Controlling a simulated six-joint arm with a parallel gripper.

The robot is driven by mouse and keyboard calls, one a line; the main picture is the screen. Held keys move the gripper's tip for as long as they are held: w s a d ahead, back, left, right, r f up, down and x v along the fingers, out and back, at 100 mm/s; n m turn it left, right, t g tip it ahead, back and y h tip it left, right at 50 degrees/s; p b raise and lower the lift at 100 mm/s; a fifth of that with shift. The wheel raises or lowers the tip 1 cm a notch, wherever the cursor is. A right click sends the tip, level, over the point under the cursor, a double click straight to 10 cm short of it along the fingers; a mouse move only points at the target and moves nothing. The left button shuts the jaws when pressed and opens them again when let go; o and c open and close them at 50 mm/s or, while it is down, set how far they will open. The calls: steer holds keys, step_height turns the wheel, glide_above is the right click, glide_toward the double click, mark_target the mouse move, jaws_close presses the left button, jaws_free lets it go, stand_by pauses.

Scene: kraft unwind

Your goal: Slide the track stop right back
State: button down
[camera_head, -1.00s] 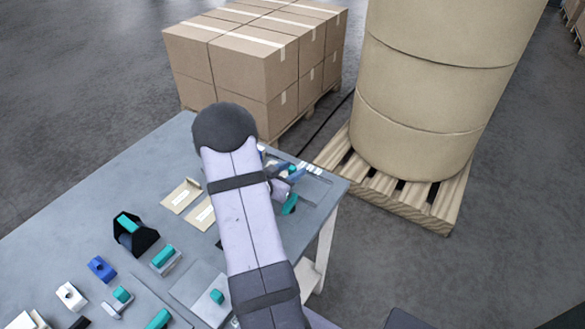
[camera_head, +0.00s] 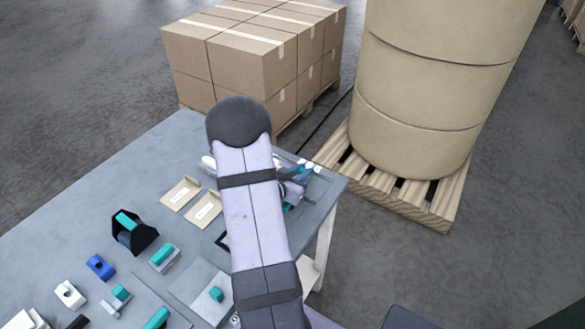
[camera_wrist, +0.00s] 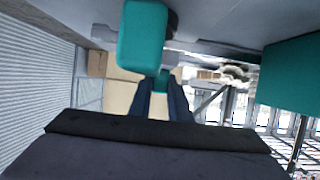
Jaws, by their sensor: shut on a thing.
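My gripper (camera_wrist: 161,95) points to the far right corner of the table in the head view, partly hidden by my arm. In the wrist view its two dark fingers are close together with a small teal piece (camera_wrist: 161,78) between their tips. I take this piece as the track stop's grip; its body and track are mostly hidden. A larger teal block (camera_wrist: 142,38) stands just above the fingers in the wrist view, and another teal block (camera_wrist: 290,75) is at the right. Whether they touch the held piece cannot be told.
The grey table (camera_head: 110,180) holds two tan cards (camera_head: 203,207), a black holder with a teal part (camera_head: 130,232), a blue block (camera_head: 100,267) and several teal-topped fixtures. A large kraft roll (camera_head: 425,90) on a pallet (camera_head: 400,200) and stacked cartons (camera_head: 250,60) stand beyond the table.

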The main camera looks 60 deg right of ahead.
steer(key=s, duration=0.4)
steer(key=shift+s, duration=0.25)
steer(key=c, duration=1.6)
jaws_free()
steer(key=shift+s, duration=0.2)
steer(key=shift+c, duration=0.2)
steer(key=shift+w, duration=0.15)
steer(key=shift+a, duration=0.1)
steer(key=shift+a+r+b, duration=0.15)
steer(key=shift+a+b, duration=0.1)
steer(key=shift+b, duration=0.1)
steer(key=shift+v, duration=3.3)
